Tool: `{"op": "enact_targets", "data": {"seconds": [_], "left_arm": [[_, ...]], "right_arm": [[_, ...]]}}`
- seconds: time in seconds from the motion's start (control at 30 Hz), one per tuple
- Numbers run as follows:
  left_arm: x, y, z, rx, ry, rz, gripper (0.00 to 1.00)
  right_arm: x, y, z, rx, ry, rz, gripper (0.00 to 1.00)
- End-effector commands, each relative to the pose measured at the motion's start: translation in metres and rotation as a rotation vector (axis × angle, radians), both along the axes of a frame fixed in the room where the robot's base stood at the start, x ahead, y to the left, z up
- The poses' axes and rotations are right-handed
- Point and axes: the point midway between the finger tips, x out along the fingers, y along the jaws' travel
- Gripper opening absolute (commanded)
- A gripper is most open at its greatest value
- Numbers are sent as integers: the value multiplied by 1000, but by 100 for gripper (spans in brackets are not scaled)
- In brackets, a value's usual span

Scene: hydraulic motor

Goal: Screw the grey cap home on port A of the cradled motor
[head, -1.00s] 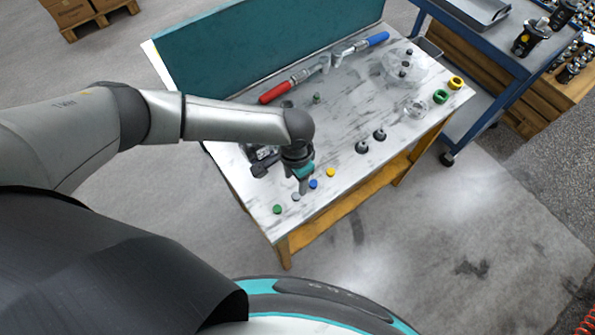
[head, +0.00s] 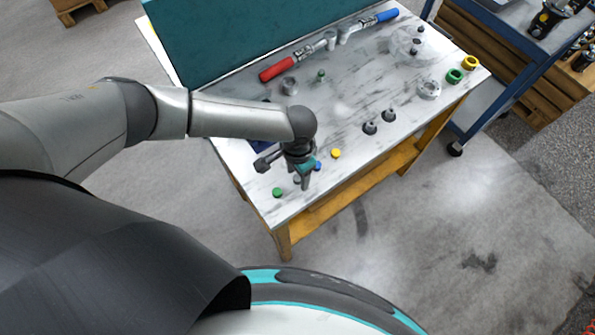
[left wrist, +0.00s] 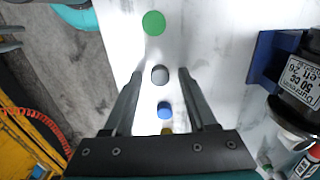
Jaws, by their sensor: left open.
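The grey cap (left wrist: 160,75) lies on the table between the fingertips of my open left gripper (left wrist: 160,74) in the left wrist view, touching neither finger as far as I can see. In the head view my left gripper (head: 304,184) points down at the table's near edge, partly covering the caps there. The dark motor (left wrist: 300,78), with a printed label, sits in a blue cradle (left wrist: 268,60) at the right of the wrist view. In the head view my arm hides most of it. I cannot make out port A. My right gripper is not in view.
A green cap (left wrist: 153,22), a blue cap (left wrist: 165,111) and a yellow cap (head: 335,153) line up with the grey one. The middle of the table is mostly clear.

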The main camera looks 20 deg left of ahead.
Motion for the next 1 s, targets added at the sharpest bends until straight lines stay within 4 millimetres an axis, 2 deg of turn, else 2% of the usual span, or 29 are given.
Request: {"op": "enact_targets", "data": {"seconds": [0.8,1.0], "left_arm": [[0,-1,0,-1,1,-1,57],[0,0,0,-1,1,0,35]], "right_arm": [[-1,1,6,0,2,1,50],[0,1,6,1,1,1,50]]}}
